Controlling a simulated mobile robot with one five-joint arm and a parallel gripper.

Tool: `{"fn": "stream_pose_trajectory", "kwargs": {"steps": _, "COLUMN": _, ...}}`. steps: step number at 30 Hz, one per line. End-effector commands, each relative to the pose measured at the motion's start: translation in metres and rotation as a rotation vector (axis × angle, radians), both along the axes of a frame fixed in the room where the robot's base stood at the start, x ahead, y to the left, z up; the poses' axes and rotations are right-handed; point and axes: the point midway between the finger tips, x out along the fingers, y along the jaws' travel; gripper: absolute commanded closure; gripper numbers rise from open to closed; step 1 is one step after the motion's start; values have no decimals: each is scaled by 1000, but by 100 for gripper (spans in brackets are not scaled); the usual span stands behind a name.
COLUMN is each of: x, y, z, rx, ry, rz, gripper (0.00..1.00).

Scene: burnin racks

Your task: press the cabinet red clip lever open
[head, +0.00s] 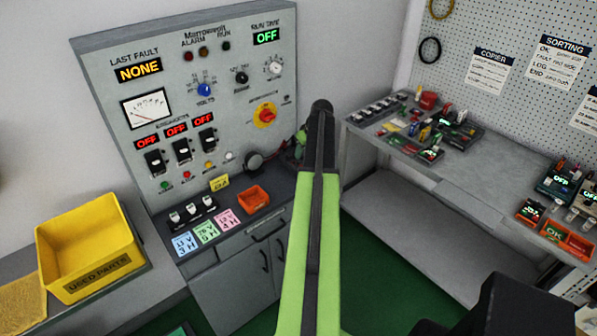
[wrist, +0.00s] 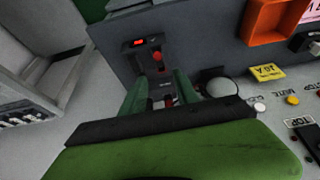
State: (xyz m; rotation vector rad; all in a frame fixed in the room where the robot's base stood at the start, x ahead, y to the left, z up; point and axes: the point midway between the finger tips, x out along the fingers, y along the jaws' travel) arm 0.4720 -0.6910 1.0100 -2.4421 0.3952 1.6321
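The grey cabinet (head: 130,100) stands at the left, with a dark ledge at its front. My gripper (wrist: 158,84) is in the wrist view, its two green fingers spread apart. A small dark fixture with a lit red display (wrist: 139,42) and a red lever-like part (wrist: 158,57) shows just beyond and between the fingers. A second small red part (wrist: 169,98) shows nearer, between the fingers. I cannot tell whether the fingers touch the fixture. In the head view my gripper (head: 302,146) is at the ledge's right end, mostly hidden by my arm.
A yellow used-parts bin (head: 90,245) stands at the left. A grey workbench (head: 450,170) with small devices is at the right. Green floor lies between.

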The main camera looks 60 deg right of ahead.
Motion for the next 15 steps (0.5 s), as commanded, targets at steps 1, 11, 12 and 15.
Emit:
{"fn": "stream_pose_trajectory", "kwargs": {"steps": 1, "x": 5, "y": -2, "z": -22, "rx": 0, "ry": 0, "rz": 1, "gripper": 64}}
{"fn": "stream_pose_trajectory", "kwargs": {"steps": 11, "x": 25, "y": -9, "z": -67, "rx": 0, "ry": 0, "rz": 0, "gripper": 64}}
{"fn": "stream_pose_trajectory", "kwargs": {"steps": 12, "x": 26, "y": -9, "z": -68, "rx": 0, "ry": 0, "rz": 0, "gripper": 64}}
{"fn": "stream_pose_trajectory", "kwargs": {"steps": 15, "x": 26, "y": -9, "z": -66, "rx": 0, "ry": 0, "rz": -1, "gripper": 64}}
